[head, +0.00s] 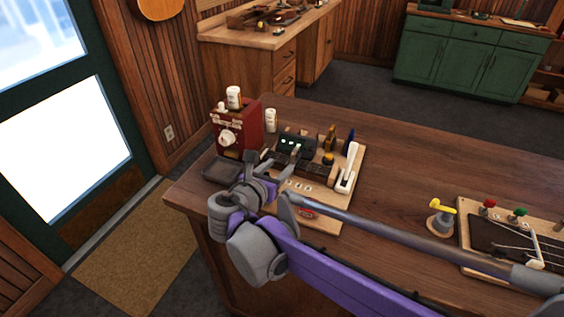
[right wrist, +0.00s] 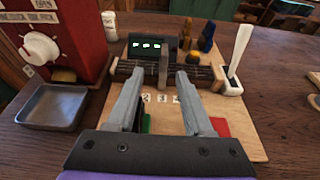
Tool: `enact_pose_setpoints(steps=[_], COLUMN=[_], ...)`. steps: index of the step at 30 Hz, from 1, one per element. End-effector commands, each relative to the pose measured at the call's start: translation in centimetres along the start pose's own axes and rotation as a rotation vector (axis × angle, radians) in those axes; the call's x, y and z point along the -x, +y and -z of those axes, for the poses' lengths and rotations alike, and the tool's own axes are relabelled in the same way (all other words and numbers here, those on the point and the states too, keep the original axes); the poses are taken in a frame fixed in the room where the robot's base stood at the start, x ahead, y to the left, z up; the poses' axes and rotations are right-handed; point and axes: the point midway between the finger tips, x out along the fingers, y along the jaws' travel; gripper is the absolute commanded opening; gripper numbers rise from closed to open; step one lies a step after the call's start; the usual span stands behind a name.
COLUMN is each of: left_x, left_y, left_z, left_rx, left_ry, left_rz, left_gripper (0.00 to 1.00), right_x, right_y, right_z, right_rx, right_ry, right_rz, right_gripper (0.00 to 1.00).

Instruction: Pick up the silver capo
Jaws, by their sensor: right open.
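A small grey upright piece that looks like the silver capo (right wrist: 163,72) stands across a dark fretboard strip (right wrist: 190,73) in the right wrist view. My right gripper (right wrist: 155,78) is open, its two grey fingers reaching forward over a wooden board with the grey piece between their tips. I cannot tell whether either finger touches it. In the head view my right gripper (head: 277,168) is over the left part of the same board, and I cannot make out the capo clearly there. My left gripper is not in view.
A red box with a white knob (head: 226,138) and a grey tray (right wrist: 52,107) are on the left. The middle of the counter (head: 400,170) is clear.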

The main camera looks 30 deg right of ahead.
Motion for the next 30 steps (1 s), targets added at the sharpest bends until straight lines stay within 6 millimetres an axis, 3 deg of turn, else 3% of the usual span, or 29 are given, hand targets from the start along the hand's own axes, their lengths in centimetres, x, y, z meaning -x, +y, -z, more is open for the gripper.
enact_pose_setpoints(steps=[10, 17, 24, 30], left_x=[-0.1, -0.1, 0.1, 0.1], left_y=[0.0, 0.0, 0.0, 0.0], left_z=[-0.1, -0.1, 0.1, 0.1], left_rx=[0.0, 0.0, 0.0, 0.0], left_ry=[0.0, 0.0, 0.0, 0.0], left_rz=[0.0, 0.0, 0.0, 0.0], left_gripper=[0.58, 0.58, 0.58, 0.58], right_x=[-4.5, -6.3, -9.8, -10.9], right_y=[0.1, -0.1, -0.7, -0.7], right_z=[-0.2, -0.3, -0.6, -0.6], right_rx=[0.018, 0.016, 0.016, 0.016], right_ry=[-0.01, -0.009, -0.008, -0.008], right_rz=[0.002, 0.001, 0.001, -0.001], right_gripper=[0.51, 0.51, 0.51, 0.51])
